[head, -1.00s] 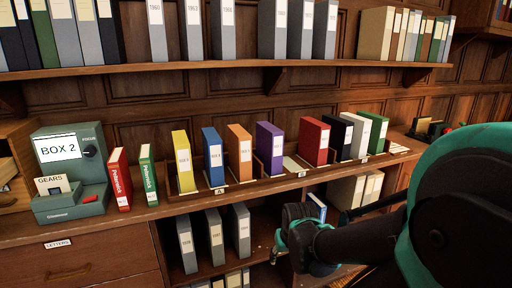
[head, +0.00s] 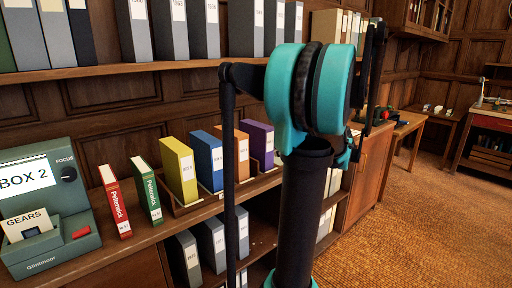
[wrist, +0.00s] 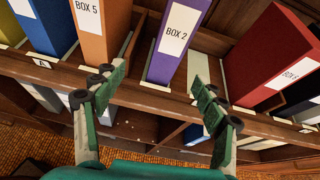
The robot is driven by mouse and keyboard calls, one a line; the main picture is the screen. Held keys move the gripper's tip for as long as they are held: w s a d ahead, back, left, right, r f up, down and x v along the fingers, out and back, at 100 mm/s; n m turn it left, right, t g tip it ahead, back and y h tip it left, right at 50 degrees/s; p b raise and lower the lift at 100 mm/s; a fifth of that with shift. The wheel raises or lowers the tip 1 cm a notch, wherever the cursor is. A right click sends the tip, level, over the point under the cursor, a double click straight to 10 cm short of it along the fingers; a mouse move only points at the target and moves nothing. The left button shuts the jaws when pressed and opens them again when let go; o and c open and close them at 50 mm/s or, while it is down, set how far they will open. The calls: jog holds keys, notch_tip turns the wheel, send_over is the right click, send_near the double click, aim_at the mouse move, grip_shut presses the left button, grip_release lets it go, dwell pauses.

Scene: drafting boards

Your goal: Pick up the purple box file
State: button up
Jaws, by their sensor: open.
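The purple box file (head: 258,143) stands upright in the wooden rack on the counter, partly behind my arm in the head view. In the wrist view the purple box file (wrist: 180,42) shows its spine with a white "BOX 2" label, at upper middle. My gripper (wrist: 156,98) is open and empty, its two fingers spread left and right below the file's lower end in the picture. The fingers are apart from each other and nothing is between them but the rack edge and lower shelf behind. A screen (head: 28,180) on a green device also reads "BOX 2".
An orange file (wrist: 100,30) stands left of the purple one, with blue (head: 207,158) and yellow (head: 178,170) beyond. A red file (wrist: 272,62) stands to the right after a gap. Red and green books (head: 115,200) stand by the device. A shelf (head: 110,70) runs above.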

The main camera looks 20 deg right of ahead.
aim_at(262, 150)
jog(key=shift+m, duration=0.4)
jog(key=x, duration=0.5)
jog(key=d+x, duration=0.1)
jog(key=x, duration=0.5)
jog(key=w+r+x, duration=0.1)
jog(key=x, duration=0.4)
jog(key=shift+w+d+f, duration=0.15)
jog(key=shift+w, duration=0.2)
grip_shut()
